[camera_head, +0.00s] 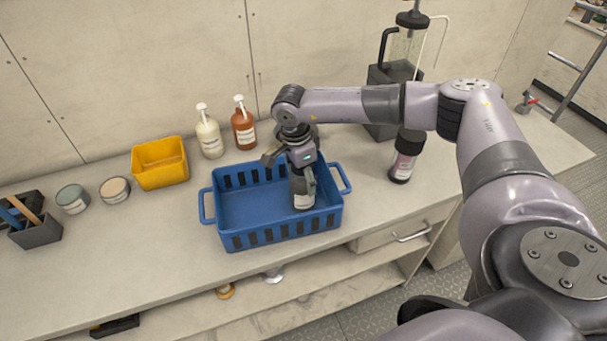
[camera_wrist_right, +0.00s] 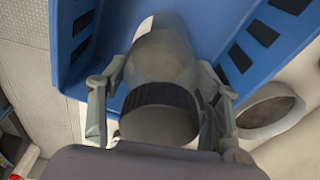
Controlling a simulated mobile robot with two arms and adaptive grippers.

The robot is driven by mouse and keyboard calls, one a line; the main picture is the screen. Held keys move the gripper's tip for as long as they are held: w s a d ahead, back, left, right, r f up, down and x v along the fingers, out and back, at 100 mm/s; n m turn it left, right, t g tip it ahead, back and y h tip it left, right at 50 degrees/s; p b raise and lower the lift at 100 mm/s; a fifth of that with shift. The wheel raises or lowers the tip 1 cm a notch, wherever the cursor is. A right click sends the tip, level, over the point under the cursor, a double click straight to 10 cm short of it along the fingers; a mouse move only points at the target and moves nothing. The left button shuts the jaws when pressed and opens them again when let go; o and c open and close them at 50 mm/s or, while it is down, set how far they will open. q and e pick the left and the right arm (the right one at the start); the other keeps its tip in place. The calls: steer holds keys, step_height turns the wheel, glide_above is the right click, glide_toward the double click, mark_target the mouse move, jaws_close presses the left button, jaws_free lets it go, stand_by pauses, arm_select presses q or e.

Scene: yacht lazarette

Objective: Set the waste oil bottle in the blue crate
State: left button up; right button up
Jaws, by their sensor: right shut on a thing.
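The waste oil bottle (camera_head: 304,201), dark with a pale label, is upright inside the right part of the blue crate (camera_head: 236,243). My right gripper (camera_head: 302,172) is above it, shut on its upper part. In the right wrist view the bottle (camera_wrist_right: 162,60) sits between both fingers, with the blue crate (camera_wrist_right: 220,20) around it. I cannot tell whether its base touches the crate floor. The rest of the crate is empty. My left gripper is not in view.
A yellow bin (camera_head: 160,164), a white pump bottle (camera_head: 209,138) and a brown pump bottle (camera_head: 243,128) stand behind the crate. A dark-capped bottle (camera_head: 405,158) stands to its right. Two round tins and a dark holder (camera_head: 38,234) are at left. The front left counter is clear.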

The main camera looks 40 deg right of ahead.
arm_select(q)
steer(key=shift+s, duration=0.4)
arm_select(e)
steer(key=shift+f, duration=0.15)
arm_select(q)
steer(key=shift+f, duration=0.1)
arm_select(e)
steer(key=shift+f, duration=0.25)
steer(key=o, duration=1.2)
steer(key=shift+r, duration=0.1)
steer(key=shift+c, duration=0.2)
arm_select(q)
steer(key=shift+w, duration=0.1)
